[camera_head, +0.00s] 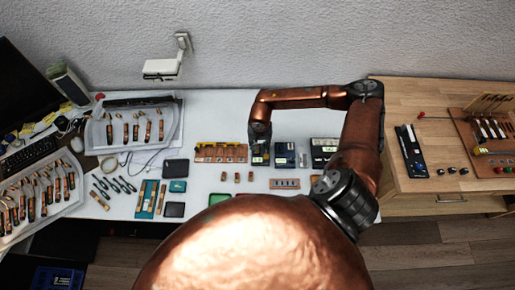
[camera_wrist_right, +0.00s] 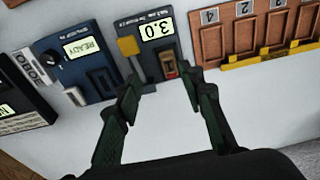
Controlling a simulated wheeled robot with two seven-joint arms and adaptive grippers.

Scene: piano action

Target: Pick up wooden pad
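A small wooden piece with a reddish part (camera_wrist_right: 169,66), which may be the wooden pad, sits in the slot of a dark blue device with a "3.0" display (camera_wrist_right: 152,30) in the right wrist view. My right gripper (camera_wrist_right: 162,84) is open, its two dark fingers apart on either side of the area just in front of that slot. Nothing is between the fingers. In the head view the right gripper (camera_head: 259,148) hangs over the device on the white table and hides part of it. Small brown blocks (camera_head: 237,177) lie on the table nearby. My left gripper does not show.
A second blue device reading "READY" (camera_wrist_right: 85,48) stands beside the first. A numbered wooden rack with a yellow strip (camera_wrist_right: 262,40) is on the other side, close to the right finger. Trays of piano parts (camera_head: 133,125) fill the left of the table.

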